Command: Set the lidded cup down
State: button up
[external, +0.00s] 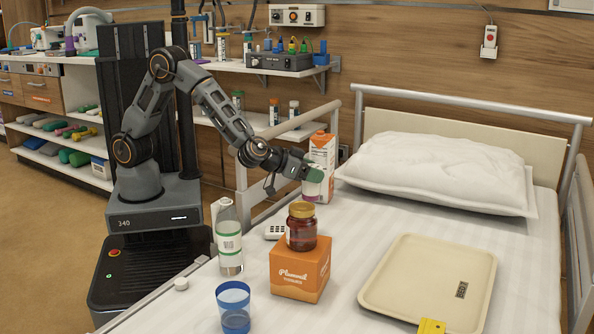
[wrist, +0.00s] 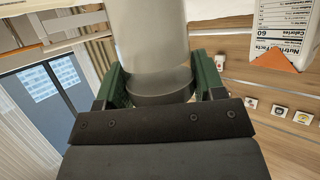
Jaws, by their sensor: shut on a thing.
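My gripper (external: 311,174) reaches over the bed beside the orange-and-white carton (external: 321,160). It is shut on the lidded cup (external: 311,190), a pale cup with a purplish patch, partly hidden by the green fingers. In the wrist view the cup (wrist: 152,38) is a smooth grey-white cylinder with a rounded rim, held between the two green fingers of my gripper (wrist: 162,82). I cannot tell whether the cup touches the bed. The carton also shows in the wrist view (wrist: 284,30) at the upper right.
An orange tissue box (external: 300,272) bears a brown jar (external: 301,230). A clear bottle (external: 229,240), blue cup (external: 234,308) and white remote (external: 276,232) are nearby. A beige tray (external: 405,275) lies right, below the pillow (external: 440,170). Bare sheet lies between carton and tray.

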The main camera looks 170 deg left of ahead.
jog(key=s+a+b, duration=0.1)
jog(key=s+a, duration=0.1)
jog(key=a, duration=1)
jog(key=shift+t, duration=0.3)
jog(key=f+b, duration=0.2)
jog(key=f, duration=0.1)
jog(key=f+b, duration=0.1)
jog(key=f, duration=0.2)
jog(key=f+b, duration=0.2)
jog(key=f, duration=0.1)
jog(key=shift+w+d+f+b, duration=0.15)
jog(key=shift+w+f+b, duration=0.15)
jog(key=shift+w+f, duration=0.05)
jog(key=shift+r, duration=0.1)
jog(key=o, duration=1.1)
jog(key=shift+c, duration=0.2)
